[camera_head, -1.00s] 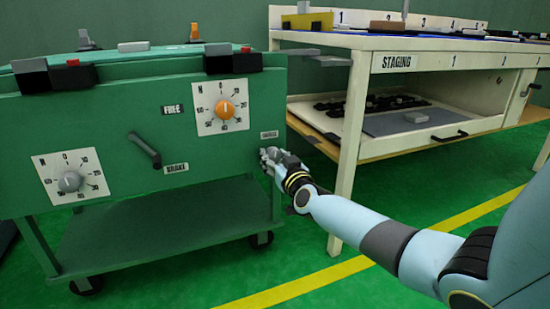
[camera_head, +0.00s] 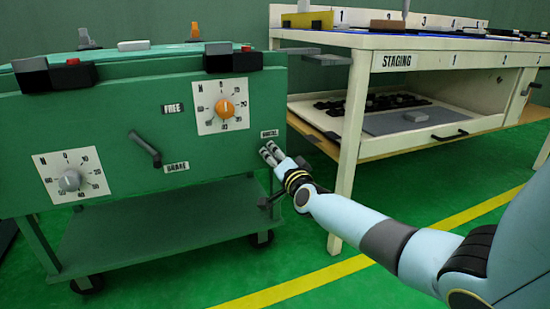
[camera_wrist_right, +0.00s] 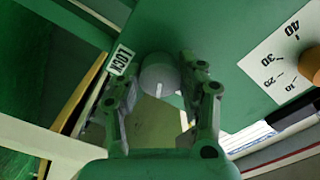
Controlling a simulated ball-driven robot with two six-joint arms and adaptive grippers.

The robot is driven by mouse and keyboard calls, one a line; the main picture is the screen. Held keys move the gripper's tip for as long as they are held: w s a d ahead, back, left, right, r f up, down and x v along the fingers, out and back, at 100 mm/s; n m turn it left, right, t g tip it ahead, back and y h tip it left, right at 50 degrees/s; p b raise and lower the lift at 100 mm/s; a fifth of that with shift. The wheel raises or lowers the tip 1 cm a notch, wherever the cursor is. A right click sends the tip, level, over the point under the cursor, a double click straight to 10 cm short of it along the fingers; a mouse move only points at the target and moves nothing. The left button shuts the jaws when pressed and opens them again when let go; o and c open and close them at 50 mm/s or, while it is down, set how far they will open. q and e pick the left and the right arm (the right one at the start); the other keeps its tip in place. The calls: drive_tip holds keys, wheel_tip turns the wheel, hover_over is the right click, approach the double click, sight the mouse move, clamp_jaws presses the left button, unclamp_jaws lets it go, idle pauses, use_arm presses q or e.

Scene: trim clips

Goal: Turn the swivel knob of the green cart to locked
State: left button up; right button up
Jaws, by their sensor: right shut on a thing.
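The green cart (camera_head: 120,108) stands at the left in the head view. Its swivel knob (camera_wrist_right: 158,72) is a round grey knob with a white pointer mark, seen in the right wrist view. The mark points toward the bottom of that picture, not at the LOCK label (camera_wrist_right: 120,60) to the left of the knob. My right gripper (camera_head: 268,153) is at the cart's right front edge, just below a small label. In the wrist view its fingers (camera_wrist_right: 162,82) are on either side of the knob, shut on it. In the head view the gripper hides the knob. My left gripper is not in view.
The cart front also carries an orange-knobbed dial (camera_head: 224,109), a grey-knobbed dial (camera_head: 69,181) and a dark lever (camera_head: 145,149) between FREE and BRAKE labels. A cream staging table (camera_head: 345,150) stands close to the right of the cart. Green floor is clear in front.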

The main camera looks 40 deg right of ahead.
drive_tip(key=shift+f+m, duration=0.15)
drive_tip(key=shift+m, duration=1.55)
drive_tip(key=shift+m+b, duration=0.3)
drive_tip(key=shift+m, duration=0.6)
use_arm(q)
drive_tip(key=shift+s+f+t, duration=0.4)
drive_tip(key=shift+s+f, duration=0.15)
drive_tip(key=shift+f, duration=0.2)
use_arm(e)
drive_tip(key=shift+m, duration=0.4)
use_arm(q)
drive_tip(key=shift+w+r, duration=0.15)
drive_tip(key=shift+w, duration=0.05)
use_arm(e)
drive_tip(key=o, duration=0.9)
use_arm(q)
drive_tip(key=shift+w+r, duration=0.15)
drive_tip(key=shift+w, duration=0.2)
use_arm(e)
drive_tip(key=shift+o, duration=1.4)
